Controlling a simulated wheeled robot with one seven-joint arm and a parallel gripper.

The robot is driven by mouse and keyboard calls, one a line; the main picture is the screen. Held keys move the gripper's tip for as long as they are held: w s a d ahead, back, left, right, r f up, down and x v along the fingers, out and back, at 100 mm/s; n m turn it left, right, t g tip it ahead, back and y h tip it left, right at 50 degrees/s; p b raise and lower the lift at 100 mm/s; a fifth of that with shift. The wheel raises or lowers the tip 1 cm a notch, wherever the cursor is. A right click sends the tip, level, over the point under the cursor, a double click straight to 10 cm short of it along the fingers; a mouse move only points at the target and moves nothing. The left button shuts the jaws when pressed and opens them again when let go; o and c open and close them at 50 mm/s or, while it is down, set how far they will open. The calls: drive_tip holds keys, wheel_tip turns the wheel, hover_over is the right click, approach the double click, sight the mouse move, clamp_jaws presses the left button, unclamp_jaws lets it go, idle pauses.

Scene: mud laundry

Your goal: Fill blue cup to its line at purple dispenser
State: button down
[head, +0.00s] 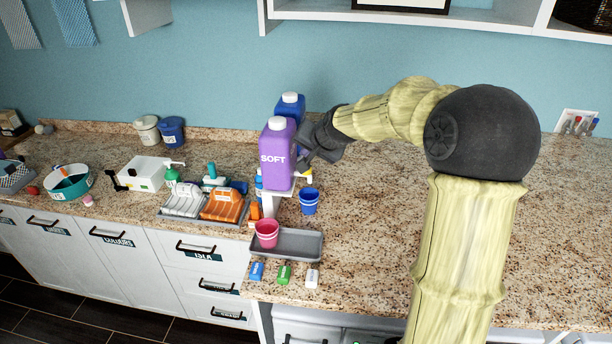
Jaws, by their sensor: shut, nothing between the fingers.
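The purple dispenser (276,155), a bottle marked SOFT with a white cap, stands raised on a white stand near the counter's middle. The blue cup (309,203) stands upright on the counter just right of the stand, below my gripper. Its line and fill level cannot be made out. My gripper (304,160) is shut and empty, at the right side of the purple dispenser. I cannot tell whether it touches the bottle. The arm comes in from the right. The dispenser's spout cannot be made out.
A blue bottle (291,105) stands behind the purple one. A pink cup (266,233) stands on a grey tray (300,244) in front. Blue, green and white small blocks (284,274) lie along the front edge. A brush tray (205,218) is at left. The right counter is clear.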

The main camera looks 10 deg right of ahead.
drive_tip(key=shift+f+b, duration=0.5)
drive_tip(key=shift+f, duration=0.5)
idle(1.2)
drive_tip(key=shift+f+b, duration=0.35)
drive_tip(key=shift+b, duration=0.05)
drive_tip(key=shift+f+b, duration=0.45)
drive_tip(key=shift+f, duration=0.1)
idle(4.8)
